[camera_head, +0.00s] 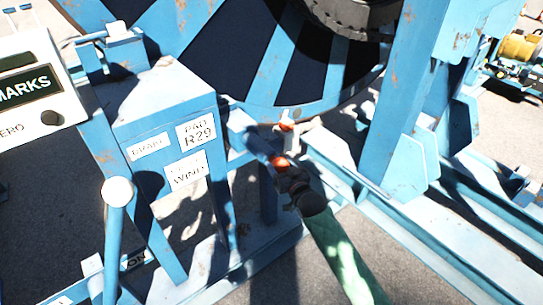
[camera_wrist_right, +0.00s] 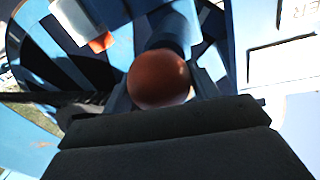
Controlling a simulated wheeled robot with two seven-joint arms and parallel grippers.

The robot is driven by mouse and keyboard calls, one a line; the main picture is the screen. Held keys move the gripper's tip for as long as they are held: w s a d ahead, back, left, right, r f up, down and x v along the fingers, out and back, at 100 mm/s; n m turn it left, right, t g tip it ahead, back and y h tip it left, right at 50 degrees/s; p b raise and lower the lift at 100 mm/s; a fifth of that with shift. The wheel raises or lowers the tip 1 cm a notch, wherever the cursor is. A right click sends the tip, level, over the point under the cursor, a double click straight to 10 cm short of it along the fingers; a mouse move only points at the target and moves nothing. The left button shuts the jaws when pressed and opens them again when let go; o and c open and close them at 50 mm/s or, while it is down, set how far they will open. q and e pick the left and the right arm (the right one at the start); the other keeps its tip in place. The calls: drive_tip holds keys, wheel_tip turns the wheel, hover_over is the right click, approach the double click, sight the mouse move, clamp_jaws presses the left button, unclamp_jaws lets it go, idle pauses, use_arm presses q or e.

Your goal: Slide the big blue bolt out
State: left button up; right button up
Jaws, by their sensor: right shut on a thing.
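The big blue bolt (camera_head: 256,145) runs down and to the right from the blue frame, below the reel. Its orange-red ball knob (camera_head: 279,162) is at its near end. My right gripper (camera_head: 283,168) is shut on this end. In the right wrist view the round knob (camera_wrist_right: 158,80) sits between the fingers, with the blue shaft (camera_wrist_right: 168,32) behind it. The dark gripper body fills the bottom of that view. How far the bolt sits in its holder is hard to tell. My left gripper is not in view.
A white bracket with an orange tip (camera_head: 290,130) stands just beyond the bolt. A blue box with labels (camera_head: 165,110) is on the left, near a white-knobbed lever (camera_head: 117,191). The reel (camera_head: 270,75) is behind. Blue rails (camera_head: 400,235) run along the right.

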drive_tip(key=shift+s+d, duration=0.3)
drive_tip(key=shift+s, duration=0.1)
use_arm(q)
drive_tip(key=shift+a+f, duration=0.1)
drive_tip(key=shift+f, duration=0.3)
use_arm(e)
drive_tip(key=shift+f, duration=0.15)
drive_tip(key=o, duration=1.1)
drive_tip(key=shift+o, duration=1.2)
drive_tip(key=shift+s+d, duration=0.1)
drive_tip(key=shift+d, duration=0.05)
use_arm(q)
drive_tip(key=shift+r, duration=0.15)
use_arm(e)
drive_tip(key=shift+s, duration=0.1)
